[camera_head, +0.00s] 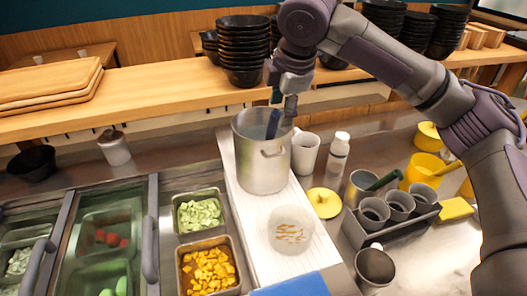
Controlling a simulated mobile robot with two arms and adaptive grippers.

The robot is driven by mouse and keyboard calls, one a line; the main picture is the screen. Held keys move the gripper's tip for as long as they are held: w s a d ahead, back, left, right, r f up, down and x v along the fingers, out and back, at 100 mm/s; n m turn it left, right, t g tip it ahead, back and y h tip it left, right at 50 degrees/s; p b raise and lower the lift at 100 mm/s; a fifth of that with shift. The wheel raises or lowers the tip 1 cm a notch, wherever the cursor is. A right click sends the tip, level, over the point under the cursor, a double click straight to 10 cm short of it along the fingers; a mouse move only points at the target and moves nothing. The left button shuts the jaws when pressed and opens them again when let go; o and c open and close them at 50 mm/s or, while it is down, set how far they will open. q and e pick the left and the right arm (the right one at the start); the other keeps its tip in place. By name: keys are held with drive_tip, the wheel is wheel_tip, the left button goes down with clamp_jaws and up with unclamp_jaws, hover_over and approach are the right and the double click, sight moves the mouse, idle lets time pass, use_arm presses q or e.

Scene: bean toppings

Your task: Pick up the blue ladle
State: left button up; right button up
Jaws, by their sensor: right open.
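The blue ladle (273,124) stands tilted in a tall grey metal pot (262,170). Its handle shows at the pot's rim, and its lower part is hidden inside. My right gripper (283,98) comes down from above, its fingers just over the pot's rim close to the ladle's handle. It is open; whether a finger touches the handle I cannot tell. My left gripper is not in view.
A white mug (305,152) and a white bottle (338,158) stand right of the pot. A clear bowl (291,229) is in front of it on the white board (262,262). Stacked black bowls (243,50) stand on the shelf behind.

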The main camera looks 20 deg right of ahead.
sight(274, 138)
drive_tip(key=x, duration=0.3)
drive_tip(key=shift+w+r, duration=0.1)
drive_tip(key=shift+w, duration=0.05)
drive_tip(key=p+x, duration=0.1)
drive_tip(key=x, duration=0.3)
drive_tip(key=shift+a+p, duration=0.25)
drive_tip(key=shift+p, duration=0.1)
drive_tip(key=shift+w+f, duration=0.1)
drive_tip(key=shift+f, duration=0.45)
clamp_jaws()
